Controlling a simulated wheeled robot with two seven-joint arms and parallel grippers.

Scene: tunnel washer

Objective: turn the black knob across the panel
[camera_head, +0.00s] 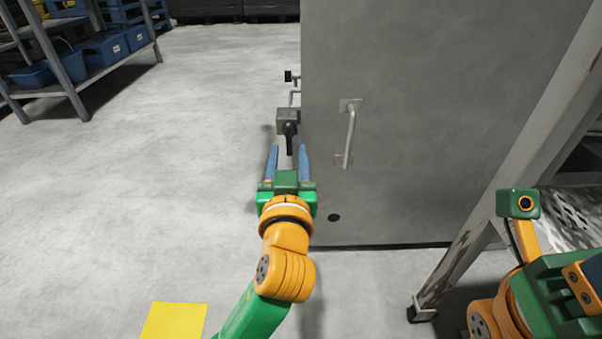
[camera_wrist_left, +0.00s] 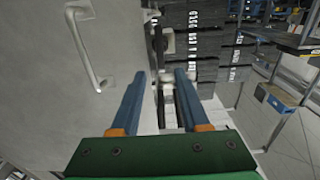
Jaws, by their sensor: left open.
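The black knob (camera_head: 289,129) sticks out from a small grey box (camera_head: 288,115) on the left edge of the grey metal panel (camera_head: 400,90). Its handle hangs downward. My left gripper (camera_head: 289,149) is open and empty, its two blue fingers pointing at the knob from the near side. The knob's lower end shows between the fingertips; I cannot tell whether they touch it. In the left wrist view, the open fingers (camera_wrist_left: 159,76) have dark, narrow parts between and beyond them, too unclear to name surely. Only part of my right arm shows, at the lower right.
A bar handle (camera_head: 349,135) is on the panel, right of the gripper. A slanted metal post (camera_head: 480,225) stands at the right. A shelf with blue bins (camera_head: 103,50) is at the far left. The floor on the left is clear, with a yellow square (camera_head: 174,321).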

